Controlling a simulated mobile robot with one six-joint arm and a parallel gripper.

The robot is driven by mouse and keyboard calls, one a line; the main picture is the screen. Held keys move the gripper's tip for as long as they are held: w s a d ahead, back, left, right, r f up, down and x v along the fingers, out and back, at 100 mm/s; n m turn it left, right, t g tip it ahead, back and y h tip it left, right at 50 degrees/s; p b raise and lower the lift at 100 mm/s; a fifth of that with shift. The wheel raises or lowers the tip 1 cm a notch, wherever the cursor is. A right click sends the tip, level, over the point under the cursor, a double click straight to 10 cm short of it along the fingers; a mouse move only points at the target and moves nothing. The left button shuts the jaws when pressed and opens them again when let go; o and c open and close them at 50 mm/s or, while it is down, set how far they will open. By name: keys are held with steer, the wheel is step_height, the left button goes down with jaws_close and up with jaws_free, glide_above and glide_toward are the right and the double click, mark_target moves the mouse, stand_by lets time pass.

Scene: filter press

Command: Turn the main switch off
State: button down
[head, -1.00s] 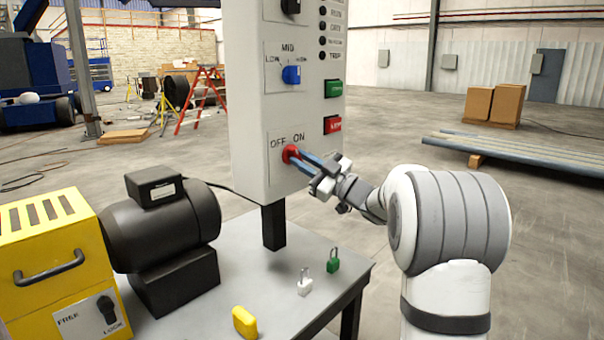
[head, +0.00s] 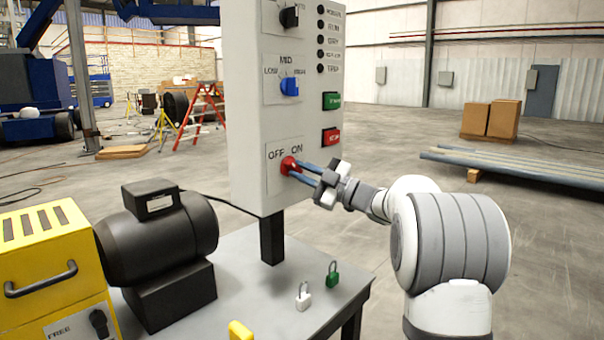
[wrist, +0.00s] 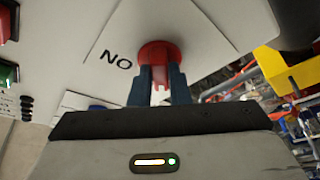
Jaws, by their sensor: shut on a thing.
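The main switch (head: 288,165) is a red rotary knob on the lower panel of the grey control box (head: 250,110), below the words OFF and ON. My gripper (head: 298,169) comes in from the right, with its two blue fingers closed around the knob's handle. In the wrist view the red knob (wrist: 159,50) has its handle between the fingers (wrist: 158,85), and the ON label appears upside down to its left. The OFF label is not visible there. I cannot tell exactly which label the handle points to.
A blue selector (head: 289,86) sits above the switch, with green (head: 331,100) and red (head: 331,136) buttons to the right. A black motor (head: 160,240) and yellow unit (head: 50,260) are left.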

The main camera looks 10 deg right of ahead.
steer(key=shift+a, duration=0.1)
steer(key=c, duration=1.4)
jaws_free()
steer(key=shift+o, duration=0.2)
steer(key=shift+s, duration=0.1)
steer(key=p+v, duration=0.1)
steer(key=v, duration=0.7)
steer(key=shift+r+p, duration=0.1)
steer(key=shift+p, duration=0.25)
